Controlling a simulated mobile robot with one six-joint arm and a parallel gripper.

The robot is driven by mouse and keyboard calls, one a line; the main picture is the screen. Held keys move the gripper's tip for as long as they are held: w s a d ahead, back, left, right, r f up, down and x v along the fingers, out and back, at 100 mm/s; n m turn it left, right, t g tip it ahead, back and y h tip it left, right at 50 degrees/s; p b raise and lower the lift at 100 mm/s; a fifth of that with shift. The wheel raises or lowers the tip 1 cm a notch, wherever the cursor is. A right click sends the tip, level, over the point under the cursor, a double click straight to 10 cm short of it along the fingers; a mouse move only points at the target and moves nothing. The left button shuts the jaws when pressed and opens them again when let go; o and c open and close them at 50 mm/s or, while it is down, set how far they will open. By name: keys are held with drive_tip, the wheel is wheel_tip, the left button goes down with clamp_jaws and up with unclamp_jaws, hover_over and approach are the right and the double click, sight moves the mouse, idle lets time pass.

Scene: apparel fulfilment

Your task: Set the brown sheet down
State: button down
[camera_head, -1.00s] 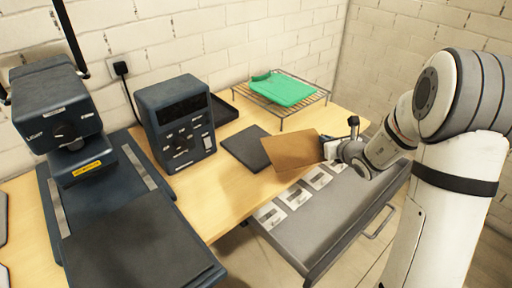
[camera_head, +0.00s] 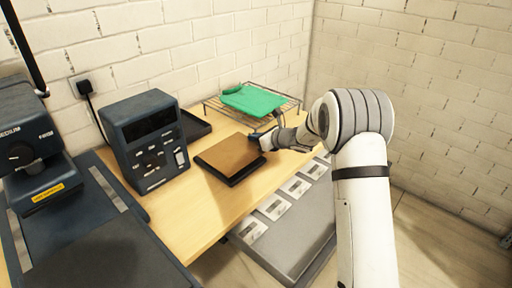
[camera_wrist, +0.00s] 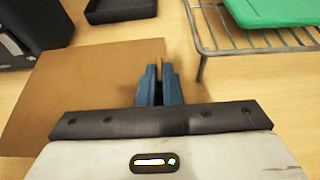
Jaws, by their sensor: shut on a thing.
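The brown sheet (camera_head: 228,152) is a thin flat square, held level over the dark square pad (camera_head: 234,180) on the wooden table. The sheet covers most of the pad, whose dark front edges show below it. I cannot tell whether they touch. My gripper (camera_head: 259,139) is at the sheet's right edge. In the wrist view the blue fingers (camera_wrist: 159,82) are shut on the edge of the brown sheet (camera_wrist: 80,88), which spreads to the left. The wrist hides part of the sheet's near side.
A green folded garment (camera_head: 252,101) lies on a wire rack (camera_head: 285,113) behind the gripper. A dark control box (camera_head: 150,140) and a black tray (camera_head: 196,127) stand left and behind. An open grey drawer (camera_head: 290,225) with labels is in front. Bare table (camera_head: 190,208) lies front left.

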drive_tip(key=shift+f, duration=1.8)
drive_tip(key=shift+f+b, duration=0.15)
drive_tip(key=shift+b, duration=0.15)
drive_tip(key=c, duration=1.6)
unclamp_jaws()
